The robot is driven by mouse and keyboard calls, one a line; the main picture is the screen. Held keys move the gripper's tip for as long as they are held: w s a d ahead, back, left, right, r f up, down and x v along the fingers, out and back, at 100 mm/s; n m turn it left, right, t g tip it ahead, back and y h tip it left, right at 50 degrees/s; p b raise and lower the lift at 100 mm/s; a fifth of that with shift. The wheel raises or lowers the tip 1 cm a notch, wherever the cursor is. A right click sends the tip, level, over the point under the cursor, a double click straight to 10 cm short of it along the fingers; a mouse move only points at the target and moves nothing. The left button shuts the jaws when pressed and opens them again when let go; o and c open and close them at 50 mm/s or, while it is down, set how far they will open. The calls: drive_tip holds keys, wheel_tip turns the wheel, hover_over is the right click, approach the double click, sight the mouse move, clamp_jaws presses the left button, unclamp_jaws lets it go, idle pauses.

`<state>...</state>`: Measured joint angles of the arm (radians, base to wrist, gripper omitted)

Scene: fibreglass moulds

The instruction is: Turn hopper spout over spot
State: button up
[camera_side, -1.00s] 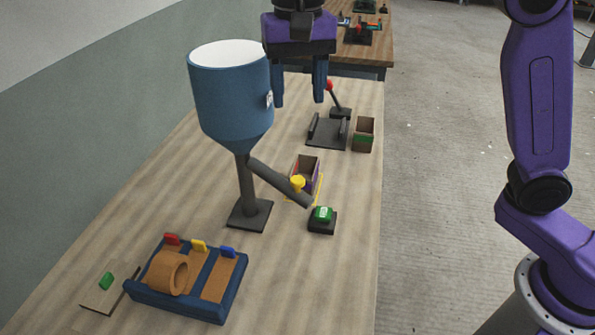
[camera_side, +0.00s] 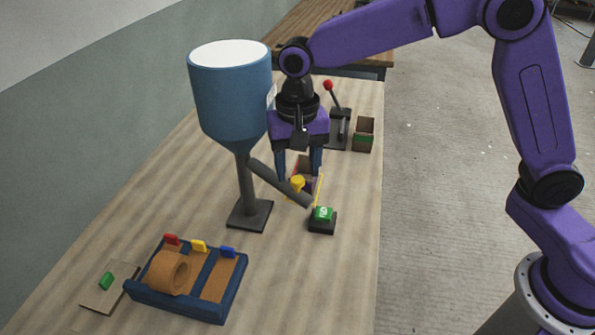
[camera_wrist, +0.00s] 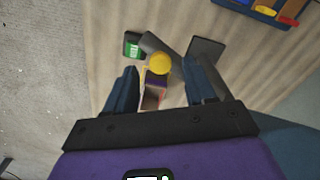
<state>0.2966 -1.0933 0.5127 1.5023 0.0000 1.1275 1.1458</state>
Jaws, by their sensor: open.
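The hopper (camera_side: 228,100) is a blue drum with a white top on a grey post. Its dark grey spout (camera_side: 270,176) slopes down to the lower right and carries a yellow knob (camera_side: 298,182). The spout's end stops in front of an open box, beside the yellow-outlined spot (camera_side: 320,188), which is mostly hidden. My gripper (camera_side: 298,172) points down, open and empty, just behind the spout. In the wrist view the knob (camera_wrist: 159,64) lies between the fingertips (camera_wrist: 163,72); I cannot tell whether they reach its height.
The open box (camera_wrist: 152,96) stands on the spot under my gripper. A green button (camera_side: 323,214) on a black base is close to the spout's end. A blue tray (camera_side: 180,302) is at the front. A red-tipped lever (camera_side: 328,86) and another box (camera_side: 363,135) stand behind.

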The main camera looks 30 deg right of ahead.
drive_tip(key=shift+f, duration=1.05)
clamp_jaws()
drive_tip(key=shift+d, duration=0.1)
drive_tip(key=w+d+n, duration=0.3)
drive_tip(key=w+n, duration=0.4)
drive_tip(key=w+d+n, duration=0.4)
drive_tip(key=w+n, duration=0.2)
drive_tip(key=n, duration=0.1)
drive_tip(key=shift+w+d+r, duration=0.15)
drive_tip(key=shift+w+d, duration=0.1)
drive_tip(key=shift+w, duration=0.1)
